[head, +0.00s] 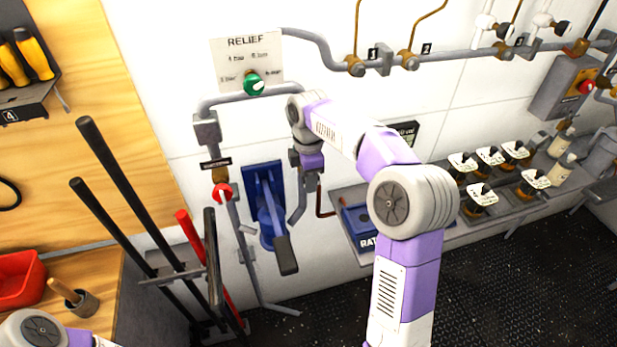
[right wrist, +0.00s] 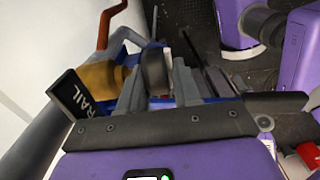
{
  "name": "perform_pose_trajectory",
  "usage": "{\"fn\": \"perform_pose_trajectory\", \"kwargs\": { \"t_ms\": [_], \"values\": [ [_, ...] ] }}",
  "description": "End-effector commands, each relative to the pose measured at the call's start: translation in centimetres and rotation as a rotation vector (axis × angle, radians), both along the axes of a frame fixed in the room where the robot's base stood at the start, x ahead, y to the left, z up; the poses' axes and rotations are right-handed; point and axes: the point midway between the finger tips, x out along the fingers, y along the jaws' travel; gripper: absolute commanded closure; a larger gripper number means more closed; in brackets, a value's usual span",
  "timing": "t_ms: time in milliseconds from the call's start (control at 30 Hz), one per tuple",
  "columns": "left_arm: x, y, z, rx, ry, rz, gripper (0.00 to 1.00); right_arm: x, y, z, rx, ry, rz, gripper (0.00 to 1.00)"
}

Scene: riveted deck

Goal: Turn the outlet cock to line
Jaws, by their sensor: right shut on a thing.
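A brass cock body (right wrist: 103,77) with a copper pipe shows in the right wrist view, beside a black plate (right wrist: 78,96) lettered "RAIL", perhaps cut off. My right gripper (right wrist: 158,88) is shut on the cock's dark handle (right wrist: 154,70), which stands between its grey fingers. In the head view my right gripper (head: 310,172) is at the wall, right of the blue lever pump, and my arm hides the cock. I cannot read which mark the handle points to. My left gripper is outside the frame; only part of the left arm shows at lower left.
A blue pump (head: 262,195) with a long dark lever stands just left of my right gripper. A red-handled valve (head: 222,192) and a green relief knob (head: 254,84) are on the wall pipework. A grey bench (head: 345,195) with a blue box runs right. Long bars lean at left.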

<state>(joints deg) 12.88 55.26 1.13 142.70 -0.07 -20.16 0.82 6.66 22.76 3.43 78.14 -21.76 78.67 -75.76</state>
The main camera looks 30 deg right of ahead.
Motion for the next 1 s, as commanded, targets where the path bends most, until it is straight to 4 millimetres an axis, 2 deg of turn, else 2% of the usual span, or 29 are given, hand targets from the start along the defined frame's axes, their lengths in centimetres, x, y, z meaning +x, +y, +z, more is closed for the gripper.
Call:
{"fn": "perform_pose_trajectory", "kwargs": {
  "t_ms": [367, 700, 1000],
  "values": [
    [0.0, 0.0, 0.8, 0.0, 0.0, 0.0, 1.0, -0.1, -0.3, 0.2, 0.099, -0.022, -0.005, 0.98],
    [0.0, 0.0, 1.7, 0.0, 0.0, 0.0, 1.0, -0.2, -0.8, 0.1, 0.376, -0.089, -0.008, 0.98],
    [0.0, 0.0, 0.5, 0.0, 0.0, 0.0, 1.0, -0.2, -1.1, -0.2, 0.652, -0.159, -0.006, 0.98]
  ]
}}
